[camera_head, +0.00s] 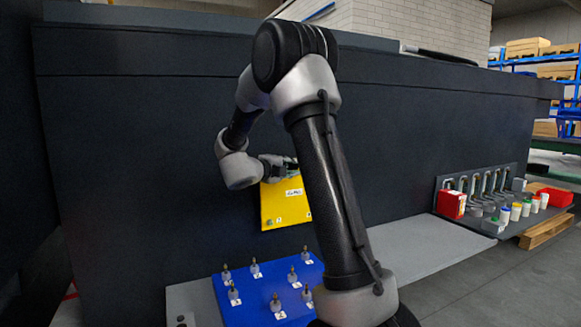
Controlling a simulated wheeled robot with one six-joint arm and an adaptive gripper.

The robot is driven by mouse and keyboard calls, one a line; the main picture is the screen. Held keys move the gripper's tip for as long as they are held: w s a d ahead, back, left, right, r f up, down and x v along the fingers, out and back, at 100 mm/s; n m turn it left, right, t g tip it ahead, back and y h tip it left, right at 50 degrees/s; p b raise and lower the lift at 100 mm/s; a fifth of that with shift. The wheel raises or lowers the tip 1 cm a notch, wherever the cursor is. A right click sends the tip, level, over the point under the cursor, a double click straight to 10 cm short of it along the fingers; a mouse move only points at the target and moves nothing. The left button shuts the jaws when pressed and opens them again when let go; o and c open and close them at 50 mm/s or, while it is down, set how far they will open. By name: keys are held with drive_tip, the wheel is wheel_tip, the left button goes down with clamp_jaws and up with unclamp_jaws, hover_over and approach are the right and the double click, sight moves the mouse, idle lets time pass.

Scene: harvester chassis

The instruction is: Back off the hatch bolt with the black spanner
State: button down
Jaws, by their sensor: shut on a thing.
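A yellow panel (284,205), which looks like the hatch, is on the dark chassis wall in the middle of the view. It bears a white label and small spots near its lower edge. My gripper (290,163) is at the panel's top edge, small and partly in shadow. It is shut on a slim dark thing, which seems to be the black spanner; its shape is mostly hidden. The hatch bolt cannot be made out behind the gripper, and whether the spanner touches it cannot be told.
A blue board (260,302) with several upright labelled pieces lies below the panel. At the right, a dark rack (478,190) holds several hooked tools, beside a red box (451,204) and several small bottles. A wooden pallet (546,231) is on the floor. A grey ledge (430,250) is bare.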

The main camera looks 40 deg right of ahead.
wheel_tip(320, 180, down, 3)
drive_tip(key=shift+f+n+t+h, duration=0.15)
drive_tip(key=shift+n+t+h, duration=0.15)
drive_tip(key=shift+n+h, duration=0.55)
drive_tip(key=shift+m+h, duration=0.25)
drive_tip(key=f+h, duration=0.1)
drive_tip(key=f+n+t+h, duration=0.1)
drive_tip(key=f, duration=0.1)
drive_tip(key=shift+d+f+n, duration=0.1)
drive_tip(key=shift+d+n, duration=0.2)
drive_tip(key=shift+d, duration=0.1)
drive_tip(key=f+n+t, duration=0.1)
drive_tip(key=d+f+n+t+h, duration=0.1)
drive_tip(key=f, duration=0.1)
drive_tip(key=shift+s+d+h, duration=0.1)
drive_tip(key=shift+d+h, duration=0.1)
drive_tip(key=shift+h, duration=0.1)
